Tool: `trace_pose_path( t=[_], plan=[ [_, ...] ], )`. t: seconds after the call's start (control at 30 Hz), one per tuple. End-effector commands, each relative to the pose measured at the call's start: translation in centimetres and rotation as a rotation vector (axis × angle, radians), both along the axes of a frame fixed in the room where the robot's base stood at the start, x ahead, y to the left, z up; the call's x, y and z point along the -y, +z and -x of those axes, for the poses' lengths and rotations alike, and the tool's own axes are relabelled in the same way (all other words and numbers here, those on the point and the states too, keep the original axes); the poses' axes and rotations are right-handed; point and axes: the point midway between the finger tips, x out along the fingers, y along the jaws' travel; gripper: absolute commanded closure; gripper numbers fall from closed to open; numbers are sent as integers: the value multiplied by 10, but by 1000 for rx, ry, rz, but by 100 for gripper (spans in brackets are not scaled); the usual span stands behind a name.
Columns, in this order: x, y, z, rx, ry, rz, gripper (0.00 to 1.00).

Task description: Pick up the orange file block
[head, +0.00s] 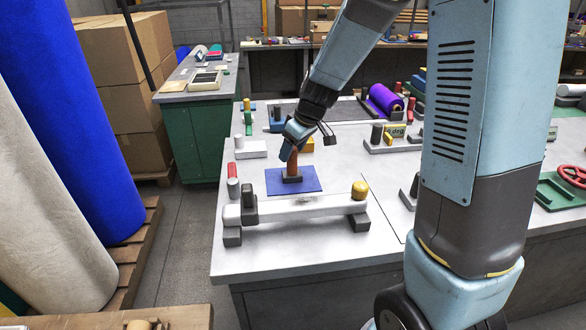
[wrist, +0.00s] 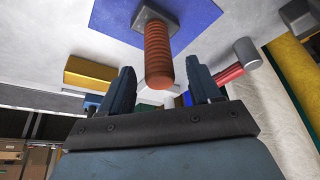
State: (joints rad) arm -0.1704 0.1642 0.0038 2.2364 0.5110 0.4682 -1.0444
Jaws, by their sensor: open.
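The orange file block (head: 293,167) stands upright on a blue sheet (head: 312,184) on the grey table. It has a ribbed orange-brown handle on a dark grey base. In the wrist view, its handle (wrist: 158,50) points toward my gripper, and its base sits on the blue sheet. My gripper (wrist: 160,65) is open, with one finger on each side of the handle's top and a visible gap on both sides. In the head view, my gripper (head: 287,152) is at the top of the handle and partly hides it.
A white roll (head: 300,207) on dark supports lies in front of the sheet. A yellow block (wrist: 91,72) is left of the handle in the wrist view. A purple roll (head: 384,98) lies at the back right.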

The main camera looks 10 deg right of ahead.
Motion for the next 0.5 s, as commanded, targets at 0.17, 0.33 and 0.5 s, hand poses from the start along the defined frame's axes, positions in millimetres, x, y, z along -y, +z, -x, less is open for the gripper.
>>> trace_pose_path(
  t=[0.17, 0.33, 0.5],
  plan=[
    [-5, -19, -6, -2, -1, 0, 37],
    [-7, -26, -8, -1, -2, 0, 37],
    [-7, -26, -8, 0, -2, 0, 37]
  ],
)
